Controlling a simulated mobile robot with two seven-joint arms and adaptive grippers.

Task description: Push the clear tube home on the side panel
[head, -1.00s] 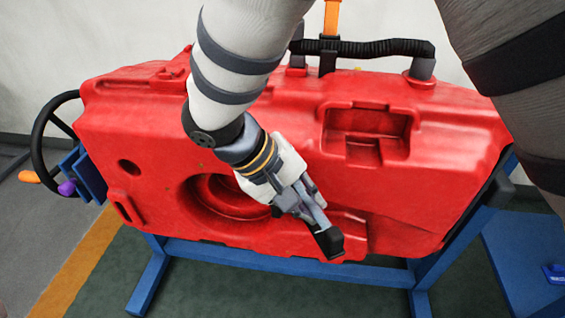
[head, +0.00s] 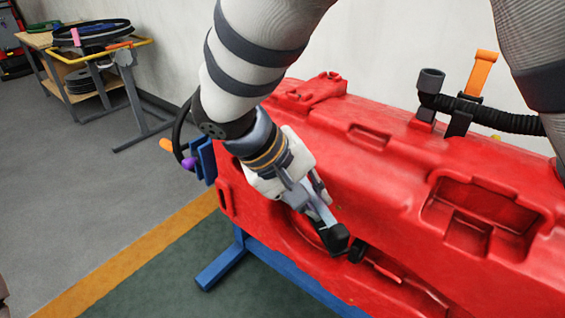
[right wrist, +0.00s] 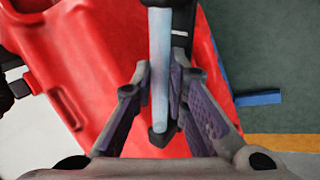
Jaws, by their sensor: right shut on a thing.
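The clear tube (right wrist: 160,75) is a pale, bluish rod running up the middle of the right wrist view, with a dark end piece near the palm. My right gripper (head: 322,212) is shut on it, in front of the large red tank (head: 375,210). A pale strip of the tube shows between the fingers in the head view, above a black end. That black end is close to the tank's lower recess; I cannot tell whether it touches. The tube's seat is hidden or unclear. My left gripper is not in view.
A blue stand (head: 222,266) carries the tank. A black hose (head: 500,122) and orange strap (head: 482,72) are on top. A black handwheel (head: 182,125) is at the left end. A workbench (head: 75,72) stands at the back left. The floor between is free.

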